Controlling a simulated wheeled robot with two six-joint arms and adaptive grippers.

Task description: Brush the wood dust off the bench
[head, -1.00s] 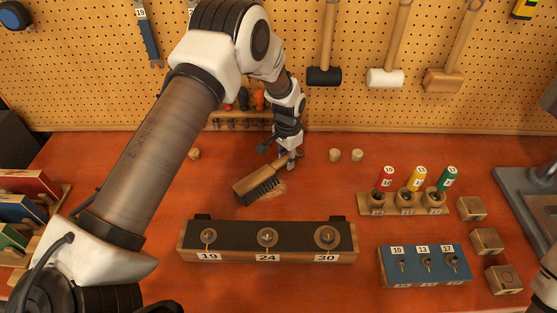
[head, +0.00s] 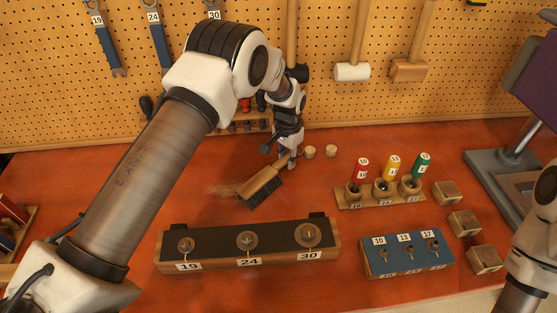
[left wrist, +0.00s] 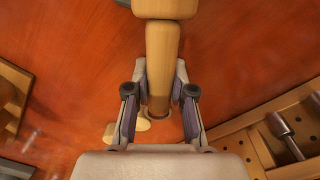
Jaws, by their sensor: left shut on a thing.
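The brush (head: 262,182) has a wooden back and dark bristles, which face down at the bench (head: 130,190). Its bristles appear to touch the red-brown bench top. My left gripper (head: 289,153) is shut on the handle end of the brush. In the left wrist view the wooden handle (left wrist: 162,60) runs between the two fingers. A patch of pale wood dust (head: 222,188) lies just left of the brush; any dust under the bristles is hidden. My right arm shows at the right edge, but its gripper is out of view.
A long wooden block (head: 327,258) with numbered hardware lies in front of the brush. Corks (head: 331,151), a rack of coloured-handled tools (head: 350,203), a blue numbered block (head: 375,262) and small wooden blocks (head: 447,193) stand right. A pegboard (head: 60,110) rises behind.

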